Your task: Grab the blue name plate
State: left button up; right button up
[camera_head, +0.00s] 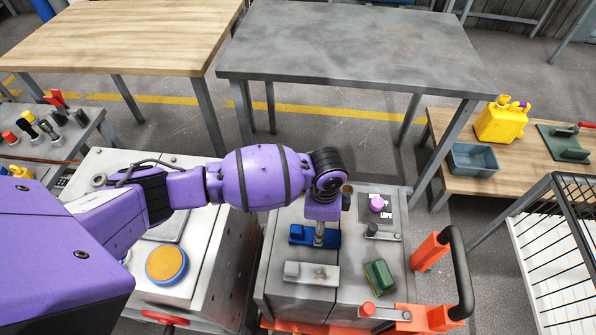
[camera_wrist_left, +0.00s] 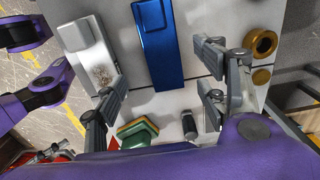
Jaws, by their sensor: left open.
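The blue name plate (camera_head: 303,235) lies flat on the grey metal work surface, with a raised blue block at one end. In the left wrist view the plate (camera_wrist_left: 165,60) runs down from the top edge, between the lines of the two fingers. My left gripper (camera_head: 320,236) points down over the right part of the plate in the head view. I cannot tell how high the fingertips are above the plate. My right gripper is not in view.
A white plate (camera_head: 311,273) and a green block (camera_head: 379,276) lie nearby. A purple-topped piece (camera_head: 377,203) sits on a dark LDPE plate. An orange frame with a black handle (camera_head: 459,270) stands right. A yellow jerry can (camera_head: 500,122) and grey bin (camera_head: 473,160) stand on the right bench.

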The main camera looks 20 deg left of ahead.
aim_at(299, 235)
pick_arm(q)
jog(key=shift+w+f, duration=0.1)
jog(key=shift+w, duration=0.15)
notch_tip(299, 235, down, 7)
jog(key=shift+a+f+b, duration=0.1)
jog(key=shift+b, duration=0.35)
jog(key=c, duration=1.3)
